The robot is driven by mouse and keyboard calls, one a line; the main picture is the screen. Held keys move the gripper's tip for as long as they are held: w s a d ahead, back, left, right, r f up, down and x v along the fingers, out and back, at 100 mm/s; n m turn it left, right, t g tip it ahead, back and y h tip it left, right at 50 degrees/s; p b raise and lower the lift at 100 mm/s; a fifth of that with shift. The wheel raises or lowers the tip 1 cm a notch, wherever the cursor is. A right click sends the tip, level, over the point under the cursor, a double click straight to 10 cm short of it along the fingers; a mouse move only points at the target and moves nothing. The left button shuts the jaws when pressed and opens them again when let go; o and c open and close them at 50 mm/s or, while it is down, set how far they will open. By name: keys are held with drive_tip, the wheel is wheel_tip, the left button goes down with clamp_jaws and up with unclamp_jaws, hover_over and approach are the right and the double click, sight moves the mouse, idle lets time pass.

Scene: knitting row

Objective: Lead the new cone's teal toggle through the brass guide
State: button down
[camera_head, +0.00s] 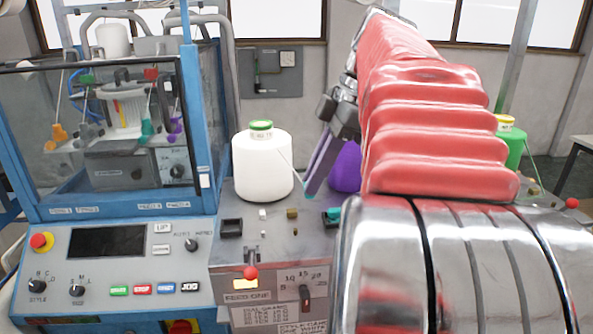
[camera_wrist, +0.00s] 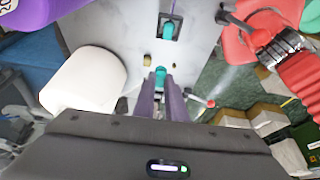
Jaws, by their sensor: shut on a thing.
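My gripper (camera_head: 309,192) is shut on a teal toggle (camera_wrist: 160,76), which shows between the tips of its purple fingers in the wrist view. The toggle is held above the machine's grey top; in the head view only a little teal shows at the fingertips. A small brass guide (camera_head: 292,213) stands on the top, just below and left of the fingertips. It also shows in the wrist view (camera_wrist: 146,60), just left of the toggle and apart from it. A white cone (camera_head: 262,165) with a green top stands left of my gripper, and a thin thread runs from it towards my fingers.
A second teal piece (camera_head: 333,215) sits in a dark holder (camera_wrist: 163,37). A dark empty-looking holder (camera_head: 231,228) and a red-knobbed lever (camera_head: 250,273) lie nearer. A green cone (camera_head: 517,145) stands right.

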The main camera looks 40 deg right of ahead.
drive_tip(key=shift+a+f, duration=0.1)
drive_tip(key=shift+f, duration=2.9)
drive_tip(key=shift+w+a, duration=0.8)
drive_tip(key=shift+a, duration=0.35)
drive_tip(key=shift+w+a, duration=0.8)
drive_tip(key=shift+a, duration=0.35)
